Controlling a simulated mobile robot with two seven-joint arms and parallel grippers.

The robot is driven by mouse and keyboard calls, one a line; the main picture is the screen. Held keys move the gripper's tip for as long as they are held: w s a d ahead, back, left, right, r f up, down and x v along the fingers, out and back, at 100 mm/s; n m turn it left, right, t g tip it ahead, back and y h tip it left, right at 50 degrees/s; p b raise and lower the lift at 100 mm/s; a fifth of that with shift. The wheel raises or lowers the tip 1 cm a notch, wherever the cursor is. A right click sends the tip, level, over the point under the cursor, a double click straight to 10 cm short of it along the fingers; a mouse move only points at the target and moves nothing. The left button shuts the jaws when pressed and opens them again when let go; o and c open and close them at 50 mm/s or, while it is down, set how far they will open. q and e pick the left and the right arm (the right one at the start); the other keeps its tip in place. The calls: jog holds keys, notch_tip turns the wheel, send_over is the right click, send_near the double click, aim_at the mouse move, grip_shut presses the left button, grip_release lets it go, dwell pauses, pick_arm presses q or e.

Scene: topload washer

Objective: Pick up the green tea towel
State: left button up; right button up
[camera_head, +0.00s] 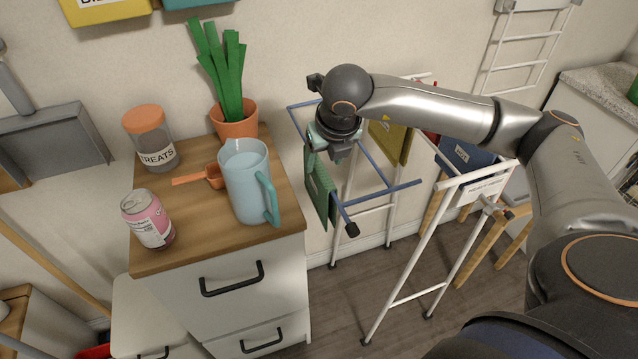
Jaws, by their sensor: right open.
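The green tea towel (319,188) hangs over a blue rail of the drying rack (377,194), just right of the wooden-topped cabinet. My right gripper (338,150) reaches in from the right and points down at the towel's upper edge. It is open. The wrist and gripper body hide part of the towel's top and the rail there, so I cannot tell whether the fingers touch the cloth. My left gripper is not in view.
A mustard cloth (391,141) and a dark blue cloth (462,158) hang farther right on the rack.

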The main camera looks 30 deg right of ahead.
jog(key=x, duration=0.3)
jog(key=p+x, duration=0.1)
jog(key=x, duration=0.1)
jog(key=shift+w+a+f, duration=0.15)
jog(key=shift+a+f, duration=0.05)
jog(key=shift+a, duration=0.15)
jog(key=shift+f+b, duration=0.3)
jog(key=shift+b, duration=0.3)
dwell(0.4)
grip_shut()
dwell(0.3)
